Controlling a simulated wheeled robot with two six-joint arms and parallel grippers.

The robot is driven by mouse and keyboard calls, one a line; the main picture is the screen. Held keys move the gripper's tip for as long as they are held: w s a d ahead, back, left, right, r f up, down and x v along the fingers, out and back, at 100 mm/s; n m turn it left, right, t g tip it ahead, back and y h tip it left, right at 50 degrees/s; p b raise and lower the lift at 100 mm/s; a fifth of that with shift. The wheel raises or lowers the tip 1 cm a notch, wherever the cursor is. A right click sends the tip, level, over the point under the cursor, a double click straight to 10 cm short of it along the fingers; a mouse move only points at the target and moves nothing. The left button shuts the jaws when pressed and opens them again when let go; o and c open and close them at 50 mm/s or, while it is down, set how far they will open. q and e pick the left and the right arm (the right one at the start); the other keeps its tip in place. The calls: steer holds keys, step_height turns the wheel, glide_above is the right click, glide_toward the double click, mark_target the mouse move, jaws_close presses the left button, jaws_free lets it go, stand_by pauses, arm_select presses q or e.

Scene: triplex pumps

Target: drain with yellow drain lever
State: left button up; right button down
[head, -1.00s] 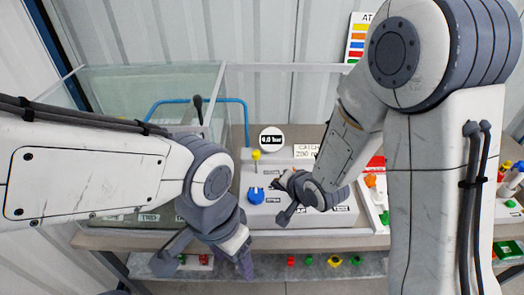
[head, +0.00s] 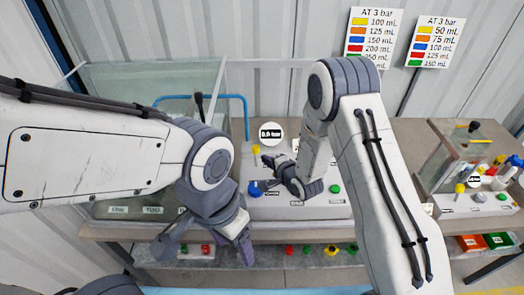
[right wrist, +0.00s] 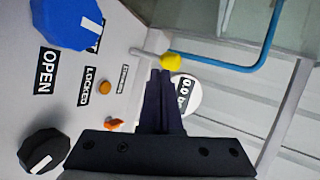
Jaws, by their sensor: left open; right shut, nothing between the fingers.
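The yellow drain lever (head: 256,149) has a round yellow knob and stands at the back of the grey pump panel. In the right wrist view its yellow knob (right wrist: 171,61) sits on a pale rod just beyond my fingertips. My right gripper (head: 267,160) is shut and empty, right beside the knob; its fingers (right wrist: 160,76) point at the lever. I cannot tell whether they touch it. My left gripper (head: 207,248) is open and empty, low in front of the bench edge, away from the lever.
A blue knob (head: 255,188) sits in front of the lever; a black knob (right wrist: 43,150) and orange button (right wrist: 104,88) are near my right gripper. A round gauge (head: 270,133) stands behind. A clear tank (head: 120,90) with a blue pipe (head: 246,120) is at left.

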mark_target(259, 149)
steer(key=shift+w+a+f+p, duration=0.15)
steer(key=shift+w+a+p, duration=0.25)
steer(key=shift+w, duration=0.4)
steer(key=shift+w+a+f+p, duration=0.1)
steer(key=shift+w+a+p, duration=0.25)
steer(key=shift+w, duration=0.4)
steer(key=shift+w+b, duration=0.85)
steer(key=shift+b, duration=0.4)
steer(key=shift+w+r, duration=0.15)
steer(key=shift+w, duration=0.15)
steer(key=shift+r, duration=0.1)
